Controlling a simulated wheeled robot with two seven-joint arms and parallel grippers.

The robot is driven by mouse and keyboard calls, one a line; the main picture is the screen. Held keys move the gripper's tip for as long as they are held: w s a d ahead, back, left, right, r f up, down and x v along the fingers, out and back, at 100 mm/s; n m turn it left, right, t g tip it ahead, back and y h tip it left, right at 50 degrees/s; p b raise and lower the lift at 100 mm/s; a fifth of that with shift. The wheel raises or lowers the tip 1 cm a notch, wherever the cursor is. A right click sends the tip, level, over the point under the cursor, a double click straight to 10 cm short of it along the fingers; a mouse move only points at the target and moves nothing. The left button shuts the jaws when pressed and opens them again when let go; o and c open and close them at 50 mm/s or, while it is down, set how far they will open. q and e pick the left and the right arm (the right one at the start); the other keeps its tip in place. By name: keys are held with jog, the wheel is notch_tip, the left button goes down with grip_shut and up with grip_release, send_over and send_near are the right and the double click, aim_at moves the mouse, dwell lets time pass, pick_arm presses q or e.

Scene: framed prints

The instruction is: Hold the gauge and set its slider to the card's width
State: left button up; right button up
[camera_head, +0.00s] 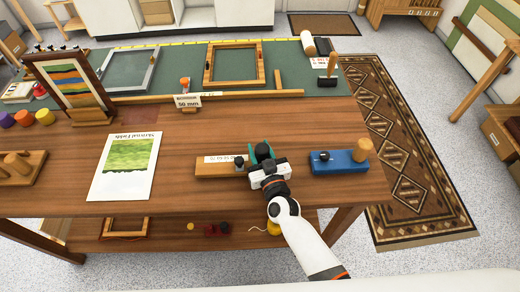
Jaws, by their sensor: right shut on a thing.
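The wooden gauge (210,169) lies on the brown table in the head view, with a white number scale along its top. Its small dark slider (239,162) is near its right end. My right gripper (260,153), with teal fingers, is at the right end of the gauge and shut on it; the fingers hide part of that end. I cannot tell the slider's exact reading. The small card (187,101) stands upright behind the gauge and seems to read 50 mm. My left gripper is not in view.
A blue block (340,163) with a black knob and wooden handle sits right of my gripper. A green landscape print (128,158) lies left of the gauge. A wooden strip (225,96) and frames (235,82) lie behind. Bare table lies between print and gauge.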

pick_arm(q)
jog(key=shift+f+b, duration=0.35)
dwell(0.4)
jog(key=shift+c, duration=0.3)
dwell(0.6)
